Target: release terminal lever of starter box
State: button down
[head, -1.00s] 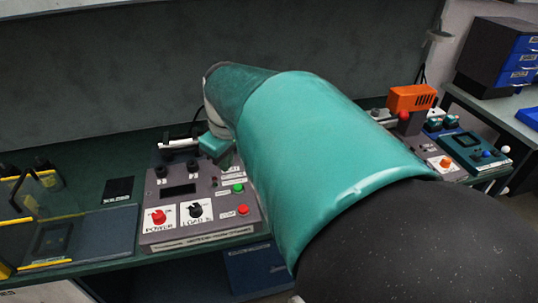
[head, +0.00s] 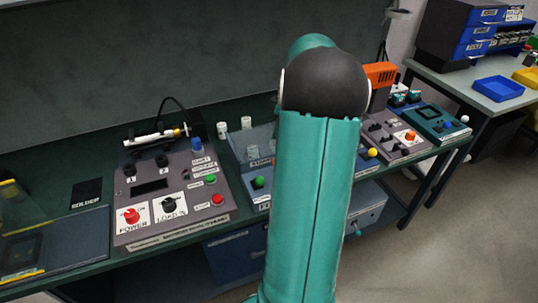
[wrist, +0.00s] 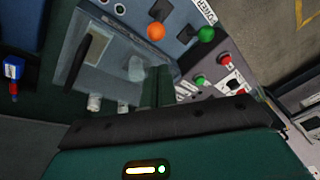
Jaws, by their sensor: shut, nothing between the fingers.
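A blue-grey box (head: 255,200) with a clear cover stands partly behind my arm in the head view. I take it for the starter box, but its label is not fully readable. It has a green knob (head: 258,183). In the wrist view the box (wrist: 190,45) shows an orange ball knob (wrist: 156,31), a green knob (wrist: 206,34) and the clear cover (wrist: 110,65). I cannot tell which part is the terminal lever. My gripper (wrist: 158,72) is shut and empty, its fingers pointing over the box; contact cannot be told. My arm hides it in the head view.
A grey control panel (head: 145,205) with red and black dials stands left of the box. White cylinders (head: 246,122) stand behind the box. An orange device (head: 381,75) and a teal unit (head: 437,124) are to the right. A wall rises behind the bench.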

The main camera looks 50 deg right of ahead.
jog(key=shift+f, duration=0.1)
jog(key=x, duration=0.9)
jog(key=shift+a+f, duration=0.2)
jog(key=shift+f, duration=0.15)
jog(key=shift+s+a+r, duration=0.35)
jog(key=shift+s+r, duration=0.05)
jog(key=shift+s, duration=0.2)
dwell(0.4)
jog(key=shift+s+a+r, duration=0.1)
jog(key=shift+s+a, duration=0.05)
jog(key=shift+s, duration=0.15)
jog(key=s+t, duration=0.1)
jog(key=s+a+t+h, duration=0.1)
jog(key=shift+s+a+r+t+h, duration=0.1)
jog(key=shift+s+a+t+h, duration=0.05)
jog(key=shift+t+h, duration=0.15)
jog(key=shift+s+a, duration=0.15)
jog(key=shift+s, duration=0.1)
jog(key=shift+r, duration=0.1)
